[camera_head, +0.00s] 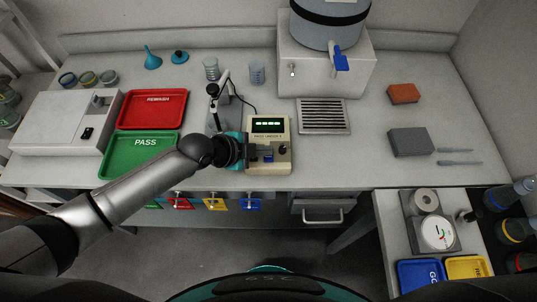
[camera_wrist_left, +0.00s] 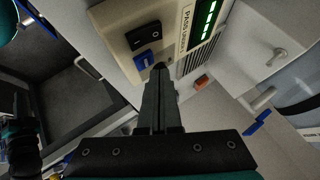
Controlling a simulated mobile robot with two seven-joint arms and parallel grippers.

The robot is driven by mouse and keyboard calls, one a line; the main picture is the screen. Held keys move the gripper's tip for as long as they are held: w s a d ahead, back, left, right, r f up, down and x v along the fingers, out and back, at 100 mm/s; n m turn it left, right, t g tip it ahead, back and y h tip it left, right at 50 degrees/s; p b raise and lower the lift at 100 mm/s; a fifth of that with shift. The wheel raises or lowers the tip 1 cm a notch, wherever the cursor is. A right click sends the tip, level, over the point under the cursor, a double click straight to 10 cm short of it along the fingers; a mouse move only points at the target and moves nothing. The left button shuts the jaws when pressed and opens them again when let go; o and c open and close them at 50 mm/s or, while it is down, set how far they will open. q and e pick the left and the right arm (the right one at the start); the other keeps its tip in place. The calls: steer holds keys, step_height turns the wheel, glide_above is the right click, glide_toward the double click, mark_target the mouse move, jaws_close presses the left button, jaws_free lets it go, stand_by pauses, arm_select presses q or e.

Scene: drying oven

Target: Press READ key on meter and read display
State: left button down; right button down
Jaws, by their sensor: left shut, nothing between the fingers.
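The cream meter (camera_head: 284,166) stands near the front edge of the bench, with "PASS UNDER 5" on its face. Its display (camera_head: 268,125) shows green dashes; the green segments also show in the wrist view (camera_wrist_left: 208,20). The wrist view shows a black key (camera_wrist_left: 143,36) and a blue key (camera_wrist_left: 147,60) side by side; I cannot read their labels. My left gripper (camera_head: 262,155) reaches over the meter's lower face from the left. Its shut, empty fingertips (camera_wrist_left: 160,70) are close beside the blue key; I cannot tell whether they touch the meter.
A dark probe stand (camera_head: 215,92) with a cable is behind my left wrist. Red (camera_head: 152,109) and green (camera_head: 128,157) trays lie to the left. A dispenser (camera_head: 325,66) with a drip grate (camera_head: 324,116) stands behind right. Clear bench lies right of the meter.

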mark_target(264, 160)
arm_select(q)
steer(key=shift+f+b, duration=0.4)
steer(key=shift+f, duration=0.05)
steer(key=shift+f+b, duration=0.4)
stand_by(0.7)
steer(key=shift+r, duration=0.1)
steer(key=shift+r+p, duration=0.75)
steer(key=shift+p, duration=0.05)
step_height(264, 160, up, 5)
steer(key=p, duration=0.4)
stand_by(0.9)
